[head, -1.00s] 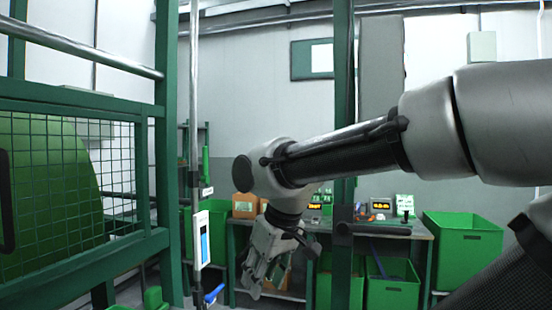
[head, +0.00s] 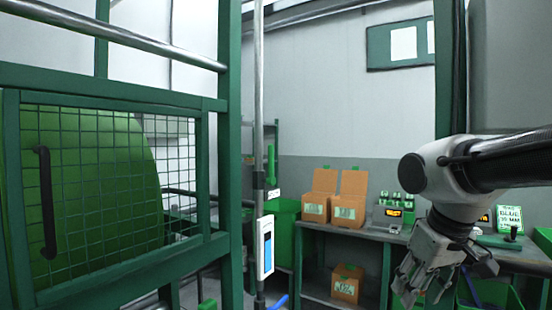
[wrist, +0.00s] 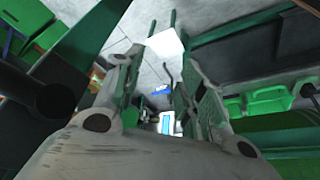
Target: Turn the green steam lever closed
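The green steam lever (head: 271,165) stands upright along the vertical pipe (head: 258,110), just above a small white tag (head: 273,193) in the head view. My gripper (head: 412,288) is well to the right of it and lower, pointing down in front of the bench, touching nothing. In the wrist view my gripper (wrist: 157,76) has its two fingers apart with nothing between them. I cannot make out the green lever for certain in the wrist view.
A blue lever (head: 278,301) and a white-and-blue gauge (head: 265,247) sit lower on the pipe. A green post and mesh gate (head: 110,170) stand left. A bench with orange boxes (head: 348,198) is behind. Green bins stand at the right.

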